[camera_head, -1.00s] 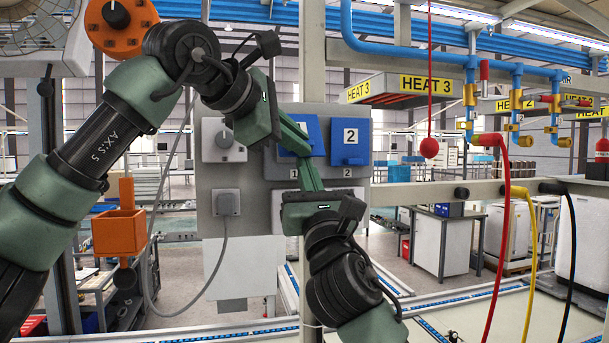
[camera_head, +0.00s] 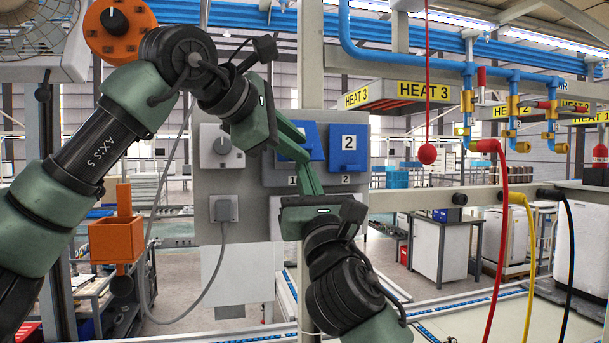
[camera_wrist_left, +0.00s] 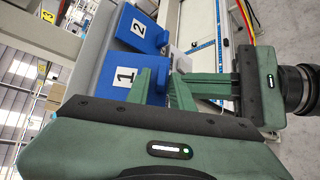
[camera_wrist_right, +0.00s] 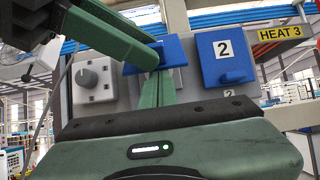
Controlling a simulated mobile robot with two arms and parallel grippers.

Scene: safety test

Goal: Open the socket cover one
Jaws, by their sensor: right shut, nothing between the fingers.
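The blue socket cover one (camera_head: 314,137) is on the grey wall panel, partly hidden by my left gripper in the head view. Its label 1 faces the left wrist view (camera_wrist_left: 108,80). In the right wrist view the cover (camera_wrist_right: 177,50) appears foreshortened beside cover two, its lower edge tilted outward. My left gripper (camera_head: 305,155) reaches in from the upper left, its fingers in front of cover one; their gap is not clear. My right gripper (camera_head: 311,180) is shut and empty, pointing up just below cover one, close to the left fingers. Any contact is unclear.
Blue socket cover two (camera_head: 349,147) lies flat to the right of cover one. A grey rotary switch (camera_head: 222,146) and a plugged socket with a cable (camera_head: 223,208) are to the left. A red ball on a cord (camera_head: 427,154) hangs to the right.

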